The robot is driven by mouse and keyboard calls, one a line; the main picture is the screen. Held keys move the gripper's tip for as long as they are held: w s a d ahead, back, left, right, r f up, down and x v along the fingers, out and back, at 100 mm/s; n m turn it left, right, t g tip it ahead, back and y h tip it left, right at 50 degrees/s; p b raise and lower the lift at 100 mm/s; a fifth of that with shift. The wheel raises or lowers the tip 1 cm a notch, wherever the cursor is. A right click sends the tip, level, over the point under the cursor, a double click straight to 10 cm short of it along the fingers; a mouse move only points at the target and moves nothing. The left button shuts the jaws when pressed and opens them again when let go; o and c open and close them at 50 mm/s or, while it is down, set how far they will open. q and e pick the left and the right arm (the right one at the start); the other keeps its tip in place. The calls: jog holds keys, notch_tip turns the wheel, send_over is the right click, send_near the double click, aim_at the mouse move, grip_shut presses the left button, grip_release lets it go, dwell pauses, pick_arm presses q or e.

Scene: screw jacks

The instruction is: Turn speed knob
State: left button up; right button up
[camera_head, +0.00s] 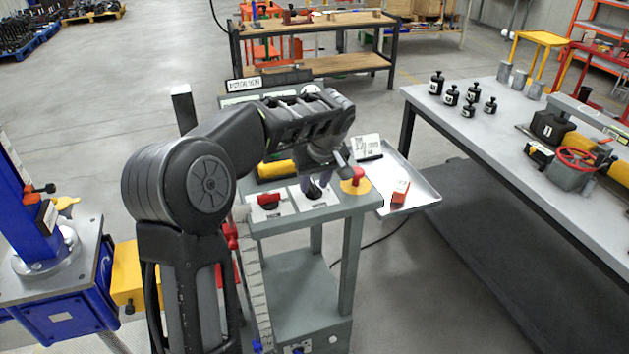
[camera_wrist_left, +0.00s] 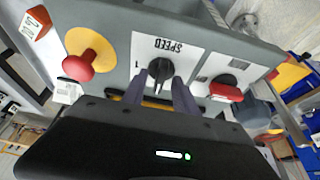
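The black speed knob (camera_wrist_left: 160,69) sits on a white plate marked SPEED (camera_wrist_left: 183,48) in the left wrist view. My left gripper (camera_wrist_left: 159,84) has its two dark fingers apart, with the tips close to the knob's near edge on either side. I cannot tell whether they touch it. In the head view my left gripper (camera_head: 315,188) reaches down over the panel of the grey stand and hides most of the knob. My right gripper is in neither view.
A red mushroom button on a yellow disc (camera_head: 355,182) and a red switch (camera_head: 268,199) flank the knob. A tray (camera_head: 425,190) with a red box (camera_head: 400,191) adjoins the stand. A grey table (camera_head: 480,130) holds black weights at right.

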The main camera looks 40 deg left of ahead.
pick_arm(q)
jog(key=shift+c, duration=0.5)
grip_shut()
jog(key=shift+m, duration=0.4)
jog(key=shift+m+t+h+b, duration=0.4)
jog(key=shift+m+b, duration=0.15)
jog(key=shift+m, duration=0.35)
jog(key=shift+s+a+r+m+t+h, duration=0.1)
jog(key=shift+m+t+h, duration=0.1)
jog(key=shift+m, duration=0.4)
jog(key=shift+a+m+t+h, duration=0.1)
jog(key=shift+m+h, duration=0.1)
jog(key=shift+m, duration=0.4)
jog(key=m+h, duration=0.1)
jog(key=m, duration=0.2)
jog(key=m+h, duration=0.1)
jog(key=m, duration=0.2)
jog(key=shift+a+t+p, duration=0.1)
jog(key=shift+t+p, duration=0.2)
jog(key=shift+p, duration=0.05)
jog(key=m+h, duration=0.1)
jog(key=m, duration=0.2)
jog(key=m+h+p, duration=0.1)
jog(key=m, duration=0.3)
jog(key=shift+a+g+h, duration=0.15)
jog(key=shift+g+h, duration=0.25)
